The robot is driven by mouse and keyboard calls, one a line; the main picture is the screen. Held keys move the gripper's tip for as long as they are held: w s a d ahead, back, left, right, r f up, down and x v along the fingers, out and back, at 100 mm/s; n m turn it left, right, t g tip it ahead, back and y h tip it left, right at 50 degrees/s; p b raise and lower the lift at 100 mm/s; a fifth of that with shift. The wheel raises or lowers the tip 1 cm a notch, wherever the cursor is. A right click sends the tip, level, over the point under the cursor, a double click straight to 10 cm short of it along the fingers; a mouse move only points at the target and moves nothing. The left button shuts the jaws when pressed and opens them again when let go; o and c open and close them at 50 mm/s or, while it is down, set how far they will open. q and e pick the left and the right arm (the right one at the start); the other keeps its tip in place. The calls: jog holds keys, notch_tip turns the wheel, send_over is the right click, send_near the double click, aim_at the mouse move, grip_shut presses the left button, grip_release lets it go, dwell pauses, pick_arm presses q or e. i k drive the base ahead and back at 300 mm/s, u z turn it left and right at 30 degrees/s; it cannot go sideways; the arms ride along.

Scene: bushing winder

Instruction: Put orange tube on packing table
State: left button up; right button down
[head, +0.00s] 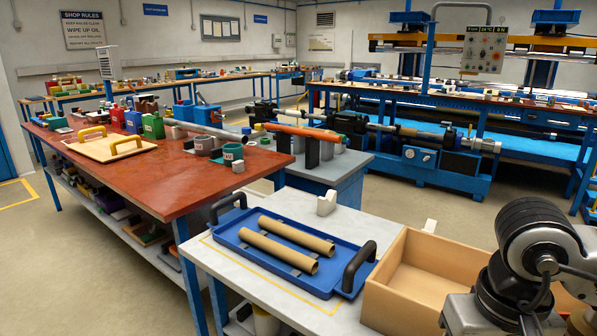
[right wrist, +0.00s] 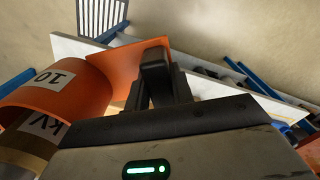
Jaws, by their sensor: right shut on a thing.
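In the right wrist view, an orange tube (right wrist: 75,85) with a white "10" label lies at the left, close to the camera. A brown section with a "KV" label sits below it. My right gripper (right wrist: 155,70) is shut, its dark fingers against an orange surface that looks like part of this tube; the grip itself is partly hidden. In the head view my right arm is at the lower right, its gripper out of frame. Another long orange tube (head: 308,132) rests on dark supports on the grey bench. A white-topped table (head: 225,262), possibly the packing table, is in front. My left gripper is not seen.
A blue tray (head: 262,268) with two cardboard tubes (head: 290,244) and an open wooden box (head: 420,283) occupy the white table. A red-topped bench (head: 180,185) with bins and a handled board stands left. Bare floor lies beyond the box.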

aim_at(177, 180)
jog(key=u, duration=0.55)
jog(key=i, duration=0.55)
jog(key=u, duration=1.05)
jog(key=i, duration=2.25)
jog(key=z, duration=0.15)
